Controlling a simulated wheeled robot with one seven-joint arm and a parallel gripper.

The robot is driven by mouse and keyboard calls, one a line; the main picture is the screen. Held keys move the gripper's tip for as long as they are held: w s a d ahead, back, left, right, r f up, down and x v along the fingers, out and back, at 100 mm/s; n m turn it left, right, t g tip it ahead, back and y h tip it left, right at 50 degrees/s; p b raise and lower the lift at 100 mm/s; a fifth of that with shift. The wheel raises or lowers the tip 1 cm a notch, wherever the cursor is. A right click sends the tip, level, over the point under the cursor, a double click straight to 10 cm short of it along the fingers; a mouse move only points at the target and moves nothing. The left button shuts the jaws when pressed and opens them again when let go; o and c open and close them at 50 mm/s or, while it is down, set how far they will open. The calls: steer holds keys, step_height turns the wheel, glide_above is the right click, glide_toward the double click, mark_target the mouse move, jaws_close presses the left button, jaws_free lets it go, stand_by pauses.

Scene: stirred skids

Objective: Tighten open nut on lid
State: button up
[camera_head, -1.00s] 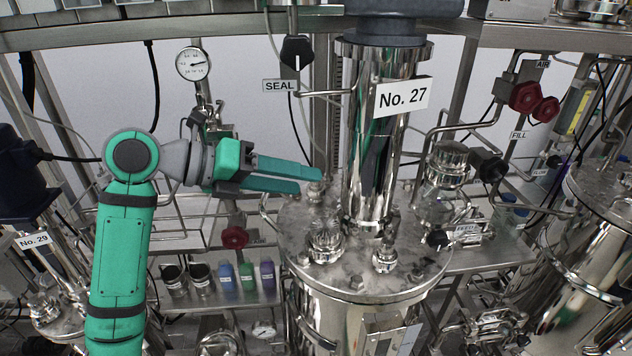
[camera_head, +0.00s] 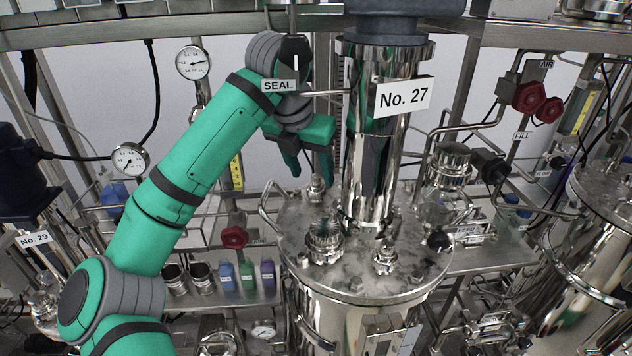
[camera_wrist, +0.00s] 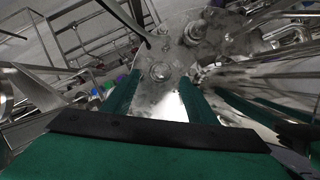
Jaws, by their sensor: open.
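The round steel lid (camera_head: 345,278) of vessel No. 27 carries several capped fittings. One small fitting (camera_head: 316,190) stands at its back left, a larger ribbed cap (camera_head: 325,243) at the front left, and another fitting (camera_head: 385,257) at the front. I cannot tell which is the open nut. My gripper (camera_head: 309,172) is open and empty, pointing down just above the back-left fitting, apart from it. In the wrist view my gripper (camera_wrist: 158,88) spreads its fingers over the lid (camera_wrist: 150,93), with a round fitting (camera_wrist: 160,71) just beyond the fingertips.
A tall steel column (camera_head: 370,190) rises from the lid right of my gripper. The SEAL sign (camera_head: 280,86) and a black knob (camera_head: 296,50) hang close to my wrist. A bent handle (camera_head: 268,205) stands at the lid's left edge. Small bottles (camera_head: 247,277) stand on the shelf lower left.

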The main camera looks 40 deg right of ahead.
mark_target(314, 179)
steer(key=shift+x, duration=2.2)
steer(key=c, duration=1.1)
steer(key=shift+o, duration=0.2)
